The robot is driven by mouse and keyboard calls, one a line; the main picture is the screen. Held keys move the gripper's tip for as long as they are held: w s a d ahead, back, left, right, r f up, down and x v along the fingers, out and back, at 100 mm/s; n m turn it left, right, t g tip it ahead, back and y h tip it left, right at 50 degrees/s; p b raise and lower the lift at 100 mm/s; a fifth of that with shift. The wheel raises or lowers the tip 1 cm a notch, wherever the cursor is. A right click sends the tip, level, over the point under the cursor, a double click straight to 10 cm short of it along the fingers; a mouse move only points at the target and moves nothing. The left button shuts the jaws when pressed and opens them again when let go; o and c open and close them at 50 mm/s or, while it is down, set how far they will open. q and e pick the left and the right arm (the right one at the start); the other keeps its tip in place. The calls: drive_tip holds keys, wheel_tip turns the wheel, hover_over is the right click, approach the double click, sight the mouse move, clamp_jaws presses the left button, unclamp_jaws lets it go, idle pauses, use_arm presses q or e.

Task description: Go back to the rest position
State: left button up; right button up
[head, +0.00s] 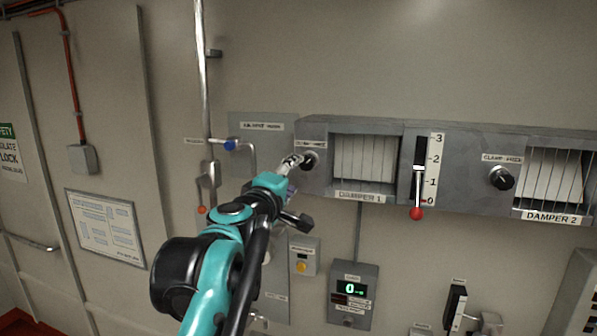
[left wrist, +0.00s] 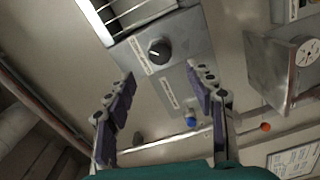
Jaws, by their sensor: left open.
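My left gripper (head: 291,163) is stretched out to the wall in the head view, its tips close to the black clamp knob (head: 309,160) left of damper 1. In the left wrist view my left gripper (left wrist: 160,73) has its two fingers wide apart with nothing between them. The black knob (left wrist: 159,51) shows there just beyond the fingertips, apart from both fingers. My right gripper is in neither view.
The damper 1 window (head: 364,157) has a red-ended lever (head: 417,212) beside it, low on its scale. Damper 2 (head: 553,180) has its own knob (head: 502,177). A blue-handled valve (head: 231,144), pipes and a digital display box (head: 353,290) are near my left arm.

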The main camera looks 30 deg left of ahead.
use_arm(q)
drive_tip(key=shift+s+d, duration=0.15)
drive_tip(key=shift+s, duration=0.35)
drive_tip(key=s+d+f+m+g+h+b, duration=0.15)
drive_tip(key=d+f+m+b, duration=0.35)
drive_tip(key=f, duration=0.8)
drive_tip(key=s+d+f+m+g+h+b, duration=0.1)
drive_tip(key=d+f+m+g+h+b, duration=0.15)
drive_tip(key=d+f+b, duration=0.75)
drive_tip(key=s+d+f+m+g+h+b, duration=0.1)
drive_tip(key=s+d+f+m+h, duration=0.25)
drive_tip(key=f, duration=1.25)
drive_tip(key=s+f+m+g+y+b, duration=0.1)
drive_tip(key=s+f+m+g+b, duration=0.1)
drive_tip(key=f, duration=0.9)
drive_tip(key=s+f+m+g+y+b, duration=0.1)
drive_tip(key=s+f+b, duration=0.4)
drive_tip(key=f, duration=0.5)
drive_tip(key=s+f+m+g+y+b, duration=0.1)
drive_tip(key=s+f+m+b, duration=0.3)
drive_tip(key=f, duration=0.7)
drive_tip(key=shift+f+g+b, duration=0.3)
drive_tip(key=shift+g+b, duration=0.4)
drive_tip(key=shift+g, duration=0.1)
